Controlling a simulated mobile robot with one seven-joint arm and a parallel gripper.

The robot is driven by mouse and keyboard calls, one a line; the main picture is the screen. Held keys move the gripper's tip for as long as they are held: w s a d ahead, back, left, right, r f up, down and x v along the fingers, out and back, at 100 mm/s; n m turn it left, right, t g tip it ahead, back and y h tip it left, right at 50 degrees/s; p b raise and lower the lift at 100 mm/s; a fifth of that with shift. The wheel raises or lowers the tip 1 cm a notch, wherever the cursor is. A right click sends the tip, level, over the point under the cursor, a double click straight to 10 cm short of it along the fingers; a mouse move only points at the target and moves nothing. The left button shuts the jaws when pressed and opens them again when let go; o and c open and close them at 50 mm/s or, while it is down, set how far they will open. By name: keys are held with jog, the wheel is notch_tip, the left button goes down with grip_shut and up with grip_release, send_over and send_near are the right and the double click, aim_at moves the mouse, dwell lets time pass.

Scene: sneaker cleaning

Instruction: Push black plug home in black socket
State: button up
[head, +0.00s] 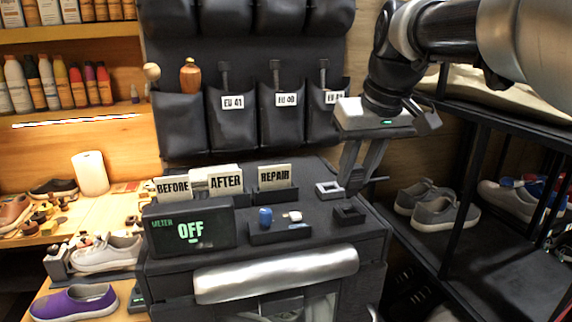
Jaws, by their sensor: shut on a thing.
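My gripper (355,186) points down over the right part of the dark cabinet top. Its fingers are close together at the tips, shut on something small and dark. I take this to be the black plug, but it blends with the fingers and I cannot make out its shape. A black square socket (348,213) sits on the cabinet top, just in front of and below the fingertips in the picture. The gripper appears apart from it. The depth between them is hard to judge.
A black tray (280,234) holds a blue piece (265,217) and a whitish piece (293,216). Label cards stand behind; a shoe rack (456,170) is at right.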

aim_at(353, 195)
jog(key=shift+f+b, duration=0.6)
jog(key=shift+f, duration=0.6)
jog(key=shift+f+b, duration=0.9)
jog(key=shift+f, duration=0.45)
dwell(0.8)
jog(key=o, duration=1)
jog(key=shift+o, duration=0.2)
jog(key=p+v, duration=0.2)
jog(key=v, duration=1.5)
jog(key=shift+r+p, duration=0.3)
jog(key=shift+p, duration=0.05)
jog(key=s+a+f+m+p, duration=0.1)
jog(key=s+f+p, duration=0.1)
jog(key=s+f, duration=0.4)
jog(key=s+a+f+m+t+p, duration=0.1)
jog(key=s+f, duration=0.5)
jog(key=f, duration=0.6)
jog(key=shift+a+f+h+p, duration=0.4)
jog(key=shift+a+p, duration=0.25)
jog(key=shift+p, duration=0.5)
